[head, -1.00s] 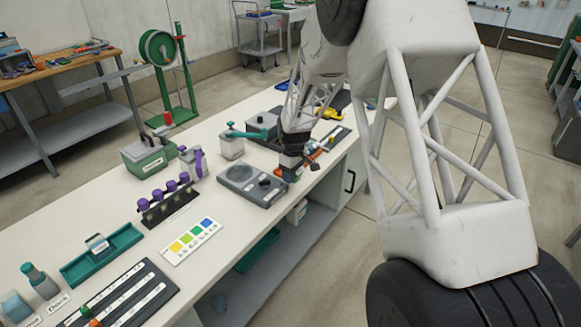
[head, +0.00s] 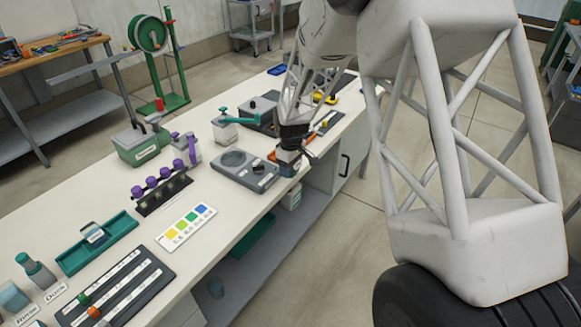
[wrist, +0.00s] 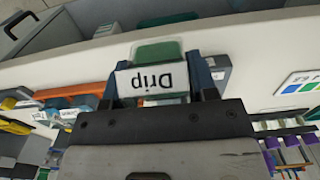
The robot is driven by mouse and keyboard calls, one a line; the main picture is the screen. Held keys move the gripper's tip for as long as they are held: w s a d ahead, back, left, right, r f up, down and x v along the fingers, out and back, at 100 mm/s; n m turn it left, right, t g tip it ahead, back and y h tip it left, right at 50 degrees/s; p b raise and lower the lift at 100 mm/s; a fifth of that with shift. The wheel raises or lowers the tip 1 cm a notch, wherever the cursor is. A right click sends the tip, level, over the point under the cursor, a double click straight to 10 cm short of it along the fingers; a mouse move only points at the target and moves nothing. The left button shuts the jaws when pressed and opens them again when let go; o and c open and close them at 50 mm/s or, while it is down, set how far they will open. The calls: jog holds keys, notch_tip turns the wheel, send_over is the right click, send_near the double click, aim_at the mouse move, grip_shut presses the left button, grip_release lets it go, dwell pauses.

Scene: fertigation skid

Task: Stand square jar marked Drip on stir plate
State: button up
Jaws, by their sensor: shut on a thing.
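The square jar marked Drip (wrist: 152,80) is between my gripper's fingers in the wrist view. Its white label reads upside down there and a green part shows above the label. My gripper (head: 289,152) is shut on the jar, just right of the stir plate in the head view. The jar is small and partly hidden there. The stir plate (head: 240,171) is a flat grey unit with a round disc and a dark knob. Its disc is bare. I cannot tell whether the jar touches the bench.
An orange tray (head: 280,156) lies by my gripper. A rack of purple-capped bottles (head: 162,194) and a colour card (head: 186,227) are left of the plate. A white jar with a teal lever (head: 225,128) stands behind it. The bench's front edge is close to my gripper.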

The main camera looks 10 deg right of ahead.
jog(key=shift+r, duration=0.1)
dwell(0.3)
notch_tip(320, 180, up, 9)
jog(key=shift+f, duration=0.2)
dwell(0.8)
dwell(0.4)
send_over(234, 159)
jog(key=shift+w+a, duration=0.1)
jog(key=shift+w, duration=0.05)
dwell(0.4)
jog(key=shift+f, duration=0.25)
jog(key=shift+f, duration=5.05)
